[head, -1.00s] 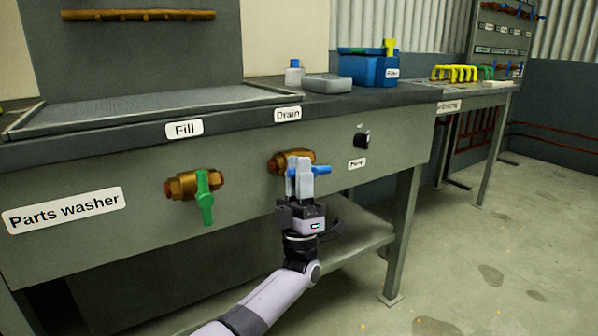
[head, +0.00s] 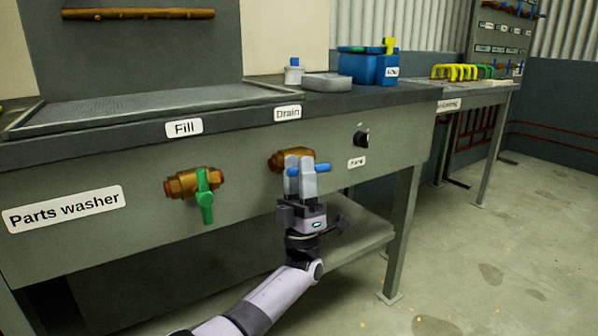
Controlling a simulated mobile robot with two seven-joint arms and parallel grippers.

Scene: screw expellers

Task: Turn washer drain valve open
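The drain valve has a brass body (head: 278,160) on the front panel under the "Drain" label (head: 288,113). Its blue handle (head: 323,168) points right, about level. My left gripper (head: 300,172) is at this handle with its fingers pointing up. One finger is in front of the handle and hides part of it; blue also shows at the other finger, so the handle seems to pass between them. I cannot tell whether the fingers press on it. My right gripper is not in view.
The fill valve with its green handle (head: 205,196) pointing down is to the left. A black knob (head: 361,139) is on the panel to the right. A lower shelf (head: 360,240) is below. A blue box (head: 368,68) and a grey block (head: 327,83) stand on the top.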

